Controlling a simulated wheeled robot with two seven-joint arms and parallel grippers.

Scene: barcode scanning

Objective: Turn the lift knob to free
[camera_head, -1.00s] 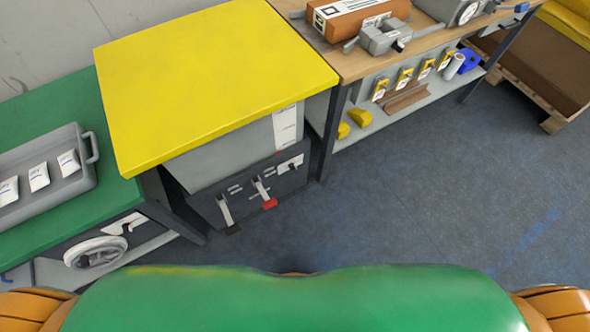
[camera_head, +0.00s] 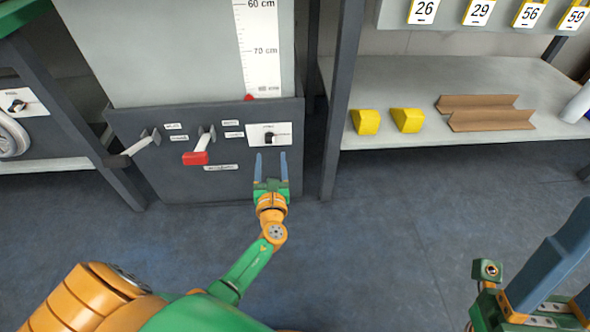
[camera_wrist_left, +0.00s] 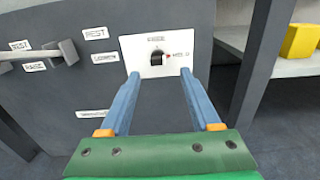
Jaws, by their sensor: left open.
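The lift knob (camera_head: 269,136) is a small dark knob on a white plate (camera_head: 284,128), on the dark front panel below the grey lift body. My right gripper (camera_head: 565,255) is at the lower right, fingers apart, partly cut off by the frame.
A dark table leg (camera_head: 342,100) stands to the right. A shelf (camera_head: 440,145) holds yellow blocks (camera_head: 407,120) and brown angle pieces. The floor in front is clear.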

